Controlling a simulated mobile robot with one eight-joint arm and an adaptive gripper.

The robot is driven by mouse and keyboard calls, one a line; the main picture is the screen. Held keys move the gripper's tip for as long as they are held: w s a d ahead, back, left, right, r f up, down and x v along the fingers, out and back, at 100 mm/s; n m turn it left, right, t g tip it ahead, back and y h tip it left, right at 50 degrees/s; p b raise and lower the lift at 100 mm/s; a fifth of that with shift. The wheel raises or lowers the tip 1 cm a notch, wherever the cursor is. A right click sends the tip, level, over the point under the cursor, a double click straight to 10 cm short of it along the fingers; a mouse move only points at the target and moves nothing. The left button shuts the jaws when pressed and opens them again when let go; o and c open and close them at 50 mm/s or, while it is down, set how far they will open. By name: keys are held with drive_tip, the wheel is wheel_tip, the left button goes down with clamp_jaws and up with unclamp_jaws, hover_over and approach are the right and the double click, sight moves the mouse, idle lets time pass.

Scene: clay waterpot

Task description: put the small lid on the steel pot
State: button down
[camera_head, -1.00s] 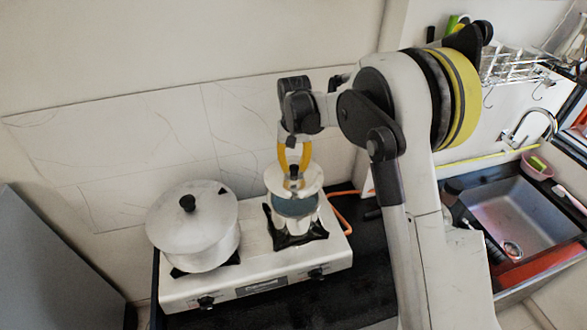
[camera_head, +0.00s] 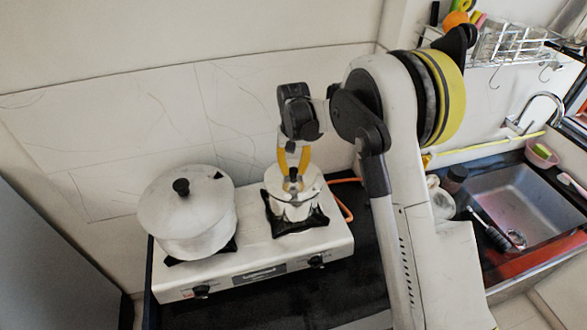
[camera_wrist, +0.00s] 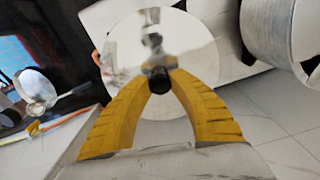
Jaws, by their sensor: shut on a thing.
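The small lid (camera_head: 308,183) is a round shiny disc with a black knob. My gripper (camera_head: 293,174) has its yellow fingers shut on that knob from above. The lid lies level over the small steel pot (camera_head: 293,213), which stands on the right burner. The lid covers the pot's mouth from this angle. I cannot tell whether it touches the rim or hovers just over it. In the wrist view the lid (camera_wrist: 125,60) fills the area beyond my gripper (camera_wrist: 159,78), with the knob between the fingertips. The pot is mostly hidden there.
A large lidded pot (camera_head: 195,220) stands on the left burner of the white stove (camera_head: 245,262), close left of the small pot. The wall (camera_head: 150,120) rises behind. An orange hose (camera_head: 345,205) runs at the stove's right. A sink (camera_head: 515,200) lies farther right.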

drive_tip(key=shift+s+f+b, duration=0.1)
drive_tip(key=shift+f+b, duration=0.7)
drive_tip(key=shift+b, duration=0.05)
idle(1.1)
drive_tip(key=c, duration=1.1)
unclamp_jaws()
wheel_tip(320, 180, up, 12)
